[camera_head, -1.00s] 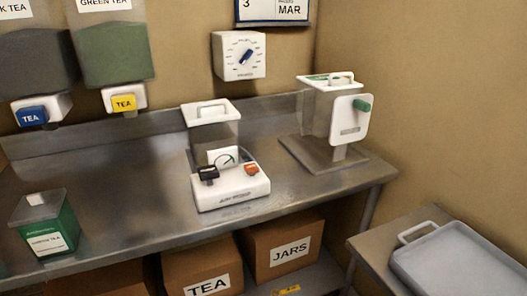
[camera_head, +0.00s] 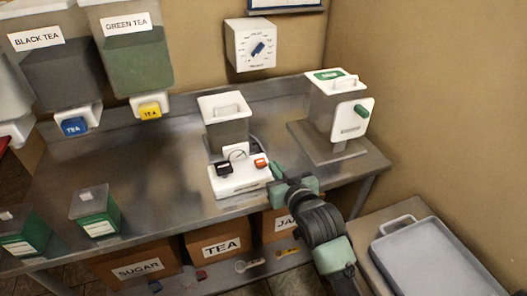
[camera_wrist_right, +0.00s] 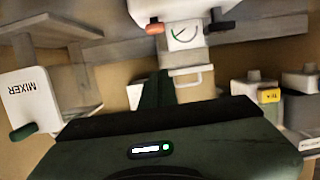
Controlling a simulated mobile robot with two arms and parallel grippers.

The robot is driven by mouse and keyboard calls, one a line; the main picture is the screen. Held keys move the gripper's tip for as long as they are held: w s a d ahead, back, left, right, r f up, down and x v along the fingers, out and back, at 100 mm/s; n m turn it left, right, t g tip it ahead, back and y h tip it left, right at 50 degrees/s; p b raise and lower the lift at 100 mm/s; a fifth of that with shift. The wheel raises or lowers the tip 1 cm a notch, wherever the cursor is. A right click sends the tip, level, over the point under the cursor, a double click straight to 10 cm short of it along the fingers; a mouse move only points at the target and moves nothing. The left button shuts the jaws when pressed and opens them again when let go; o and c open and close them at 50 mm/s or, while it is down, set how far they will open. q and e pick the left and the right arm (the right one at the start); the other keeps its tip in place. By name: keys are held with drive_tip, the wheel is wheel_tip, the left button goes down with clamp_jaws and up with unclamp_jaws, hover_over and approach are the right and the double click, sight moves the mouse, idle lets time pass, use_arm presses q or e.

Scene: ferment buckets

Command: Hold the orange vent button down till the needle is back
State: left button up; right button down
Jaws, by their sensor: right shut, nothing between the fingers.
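The white machine (camera_head: 238,182) on the steel bench has an orange vent button (camera_head: 260,162) at its right, a round gauge (camera_head: 237,153) in the middle and a black control (camera_head: 223,169) at its left. My right gripper (camera_head: 277,172) is shut and empty, just right of the orange button. A small gap seems to lie between them; contact is not clear. In the right wrist view the machine is upside down, with the orange button (camera_wrist_right: 154,29) beside the gauge (camera_wrist_right: 183,33). The needle's exact reading is too small to tell. My left gripper is out of view.
A mixer (camera_head: 338,115) stands at the bench's right end. Green tea boxes (camera_head: 97,212) stand front left, and tea dispensers (camera_head: 137,60) hang behind. A grey tray (camera_head: 438,262) lies on the side table at right. The bench between boxes and machine is clear.

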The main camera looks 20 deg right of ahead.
drive_tip(key=shift+w+r, duration=0.15)
drive_tip(key=shift+r, duration=0.05)
drive_tip(key=p, duration=0.2)
hover_over(261, 163)
drive_tip(key=s, duration=0.2)
drive_tip(key=shift+w+d+f, duration=0.1)
drive_tip(key=shift+f, duration=0.5)
drive_tip(key=shift+w+d+f, duration=0.1)
drive_tip(key=shift+f, duration=0.45)
wheel_tip(261, 163, down, 3)
drive_tip(key=shift+a+r, duration=0.1)
drive_tip(key=shift+r, duration=0.1)
drive_tip(key=shift+f+p, duration=0.3)
drive_tip(key=shift+f, duration=0.45)
drive_tip(key=shift+f, duration=0.15)
